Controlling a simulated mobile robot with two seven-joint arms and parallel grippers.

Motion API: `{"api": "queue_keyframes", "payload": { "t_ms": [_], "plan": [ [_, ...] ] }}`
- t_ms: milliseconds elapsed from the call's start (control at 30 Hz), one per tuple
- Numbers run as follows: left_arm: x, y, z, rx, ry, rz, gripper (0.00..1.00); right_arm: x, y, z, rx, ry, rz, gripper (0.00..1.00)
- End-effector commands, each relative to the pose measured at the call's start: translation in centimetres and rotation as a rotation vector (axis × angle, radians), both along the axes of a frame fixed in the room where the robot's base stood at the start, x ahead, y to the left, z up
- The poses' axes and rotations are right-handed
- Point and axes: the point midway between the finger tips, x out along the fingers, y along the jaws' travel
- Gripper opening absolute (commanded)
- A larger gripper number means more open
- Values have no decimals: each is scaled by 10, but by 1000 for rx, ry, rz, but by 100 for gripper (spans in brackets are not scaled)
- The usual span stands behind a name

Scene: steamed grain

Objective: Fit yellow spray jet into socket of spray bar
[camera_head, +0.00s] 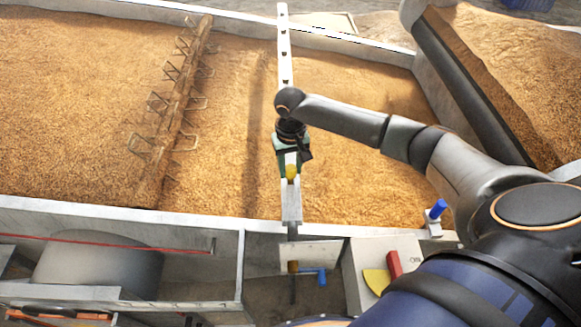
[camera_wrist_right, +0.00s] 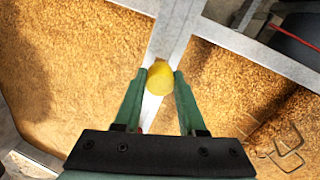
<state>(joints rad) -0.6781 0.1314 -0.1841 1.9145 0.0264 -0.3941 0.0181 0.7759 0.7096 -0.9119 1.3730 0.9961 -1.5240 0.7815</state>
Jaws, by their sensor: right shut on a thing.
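The yellow spray jet (camera_head: 291,172) is between the green fingers of my right gripper (camera_head: 290,163), over the near part of the spray bar (camera_head: 284,65). The spray bar is a long pale bar with dark holes along its far part, crossing the grain bed. In the right wrist view, the right gripper (camera_wrist_right: 163,74) is shut on the yellow jet (camera_wrist_right: 159,77), with the bar (camera_wrist_right: 182,22) behind it. Whether the jet touches the bar, I cannot tell. The socket under it is hidden. My left gripper is out of view.
A spiked wooden beam (camera_head: 177,105) lies across the grain at left. A pale wall (camera_head: 160,213) edges the bed in front. A blue-handled valve (camera_head: 314,272) is below the bar's near end. A box with a red block (camera_head: 394,265) stands near my right arm.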

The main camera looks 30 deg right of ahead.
Motion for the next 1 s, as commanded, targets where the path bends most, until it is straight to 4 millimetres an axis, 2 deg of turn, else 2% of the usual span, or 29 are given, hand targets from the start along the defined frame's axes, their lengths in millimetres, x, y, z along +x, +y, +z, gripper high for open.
{"api": "queue_keyframes", "payload": {
  "t_ms": [233,600,967,1000],
  "plan": [
    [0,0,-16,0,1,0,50,0,-1,-6,-2,-2,0,0],
    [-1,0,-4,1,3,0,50,0,0,-18,0,1,0,0],
    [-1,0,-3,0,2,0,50,0,0,-22,0,1,0,0],
    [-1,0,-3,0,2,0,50,0,0,-22,0,1,0,42]
  ]
}}
